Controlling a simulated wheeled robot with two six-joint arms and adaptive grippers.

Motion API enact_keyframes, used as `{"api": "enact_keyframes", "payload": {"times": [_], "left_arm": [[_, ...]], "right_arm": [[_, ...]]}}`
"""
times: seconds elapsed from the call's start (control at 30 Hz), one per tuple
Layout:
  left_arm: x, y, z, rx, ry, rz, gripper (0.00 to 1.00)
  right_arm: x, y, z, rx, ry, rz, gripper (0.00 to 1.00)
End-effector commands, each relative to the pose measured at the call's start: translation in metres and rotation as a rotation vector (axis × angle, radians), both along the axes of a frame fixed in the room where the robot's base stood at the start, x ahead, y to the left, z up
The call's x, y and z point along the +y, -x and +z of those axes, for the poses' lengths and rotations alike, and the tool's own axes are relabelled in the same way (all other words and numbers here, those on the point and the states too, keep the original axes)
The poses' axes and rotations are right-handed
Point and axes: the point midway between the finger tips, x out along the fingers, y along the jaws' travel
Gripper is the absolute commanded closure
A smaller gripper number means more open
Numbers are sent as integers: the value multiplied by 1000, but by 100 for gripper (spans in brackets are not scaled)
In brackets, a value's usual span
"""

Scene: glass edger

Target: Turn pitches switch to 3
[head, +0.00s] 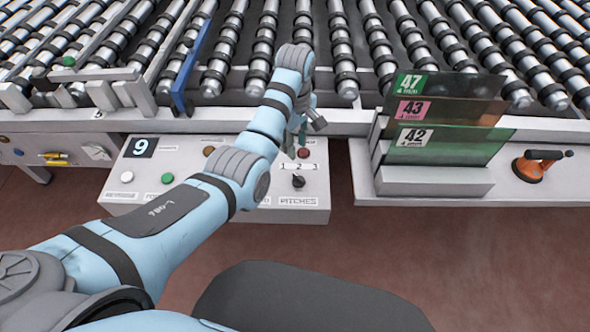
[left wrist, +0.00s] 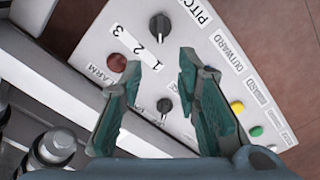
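The pitches switch is a black rotary knob (head: 298,181) on the light control panel (head: 285,200), above the PITCHES label and below a white strip marked 1 2 3 (head: 300,166). In the left wrist view the knob (left wrist: 159,27) stands past the fingertips; which number it points at I cannot tell. My left gripper (head: 300,137) is above the panel's back edge, apart from the knob. In the left wrist view its two green fingers (left wrist: 158,70) are spread with nothing gripped. A second black knob (left wrist: 164,104) shows between them. My right gripper is not in view.
A red lamp (head: 303,153) sits behind the number strip. White (head: 127,177) and green (head: 168,178) buttons and a display reading 9 (head: 140,147) are at left. Upright glass sheets (head: 450,110) stand right of the panel. A roller conveyor (head: 335,50) lies behind.

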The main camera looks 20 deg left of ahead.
Motion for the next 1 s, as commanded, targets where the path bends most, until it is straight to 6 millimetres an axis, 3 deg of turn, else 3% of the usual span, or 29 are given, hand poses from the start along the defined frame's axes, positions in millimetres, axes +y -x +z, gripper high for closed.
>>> {"api": "enact_keyframes", "payload": {"times": [0.2, 0.4, 0.53, 0.77, 0.93, 1.0], "left_arm": [[0, 1, -67, 4, 0, -1, 70], [0, 1, -112, 1, 1, -2, 70], [0, 0, -121, -1, 1, -2, 70], [1, 0, -120, -2, 1, -2, 70], [1, 0, -120, -2, 1, -2, 97], [1, 0, -120, -2, 1, -2, 100]], "right_arm": [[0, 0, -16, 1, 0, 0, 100], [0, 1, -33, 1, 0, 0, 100], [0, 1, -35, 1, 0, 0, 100], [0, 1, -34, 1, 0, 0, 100], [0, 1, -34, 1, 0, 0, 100], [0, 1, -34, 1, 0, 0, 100]]}}
